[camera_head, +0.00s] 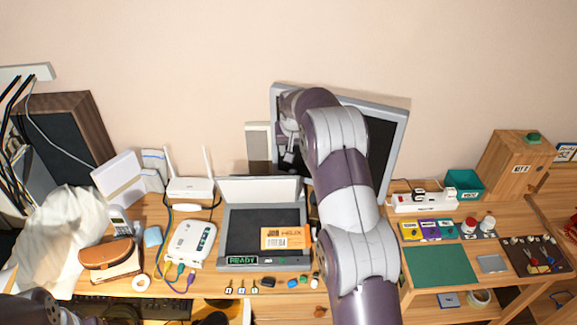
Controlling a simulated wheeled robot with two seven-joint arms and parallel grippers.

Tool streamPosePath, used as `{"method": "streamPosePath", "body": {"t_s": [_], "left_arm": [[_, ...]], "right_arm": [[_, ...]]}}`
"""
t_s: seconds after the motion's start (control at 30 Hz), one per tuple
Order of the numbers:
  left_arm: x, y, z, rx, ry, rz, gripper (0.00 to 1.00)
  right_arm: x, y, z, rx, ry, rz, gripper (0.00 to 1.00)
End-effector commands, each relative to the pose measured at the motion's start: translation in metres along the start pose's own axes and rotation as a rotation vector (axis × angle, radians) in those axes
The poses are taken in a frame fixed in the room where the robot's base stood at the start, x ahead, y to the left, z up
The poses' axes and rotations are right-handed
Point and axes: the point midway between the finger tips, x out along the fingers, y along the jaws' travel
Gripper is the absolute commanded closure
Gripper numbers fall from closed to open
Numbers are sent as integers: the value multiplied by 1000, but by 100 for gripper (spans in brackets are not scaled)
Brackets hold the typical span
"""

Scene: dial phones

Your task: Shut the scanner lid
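The grey scanner (235,222) sits mid-table with a dark bed and a green READY display at its front. Its lid (258,190) stands raised at the back edge. An orange labelled box (283,238) lies on the right part of the bed. My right arm reaches up past the scanner's right side. Its gripper (288,160) is above and behind the raised lid, in front of the monitor; its fingers are too small and shaded to tell open or shut. Of my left arm only a dark part shows at the bottom left; its gripper is out of view.
A monitor (392,142) stands behind my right arm. A white router (190,188) and a white device with cables (190,240) are left of the scanner. Small coloured pieces (292,283) lie in front. A green mat (440,266) lies to the right.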

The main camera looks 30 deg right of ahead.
Motion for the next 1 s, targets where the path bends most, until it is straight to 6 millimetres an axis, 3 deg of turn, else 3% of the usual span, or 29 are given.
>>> {"method": "streamPosePath", "body": {"t_s": [0.17,0.4,0.5,0.73,1.0], "left_arm": [[-17,0,-2,0,0,0,57],[-42,0,-5,0,1,0,57],[-46,0,-6,0,1,0,57],[-49,0,-6,0,0,0,57],[-49,0,-6,0,0,0,57]], "right_arm": [[27,1,6,16,-24,4,49],[89,0,6,15,-21,2,49],[106,0,7,15,-19,2,49],[125,0,8,14,-19,2,49],[127,0,8,14,-18,2,49]]}}
